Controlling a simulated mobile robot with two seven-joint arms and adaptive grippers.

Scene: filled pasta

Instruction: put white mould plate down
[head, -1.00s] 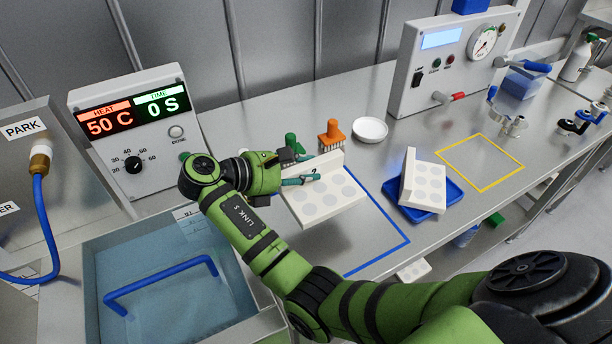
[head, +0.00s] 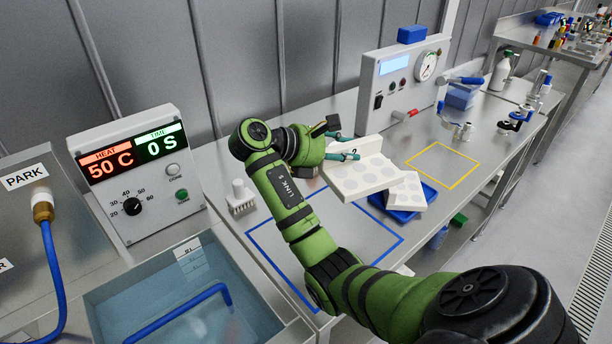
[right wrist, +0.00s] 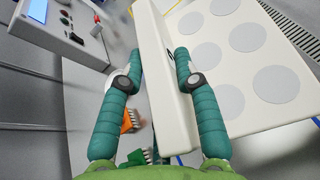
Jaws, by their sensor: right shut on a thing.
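A white mould plate (head: 360,179) with round grey spots and an upright flange is held in the air by my right gripper (head: 345,149). In the right wrist view, the two green fingers (right wrist: 160,68) are closed on either side of the flange (right wrist: 166,90), and the spotted face (right wrist: 232,60) spreads to the right. Whether the two plates touch is unclear. My left gripper is out of view.
A blue outlined area (head: 325,238) on the bench is bare where it shows; a white brush (head: 240,199) stands at its left. A yellow outlined area (head: 443,165) is empty. The gauge box (head: 404,82) stands behind. A water bath (head: 190,300) is front left.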

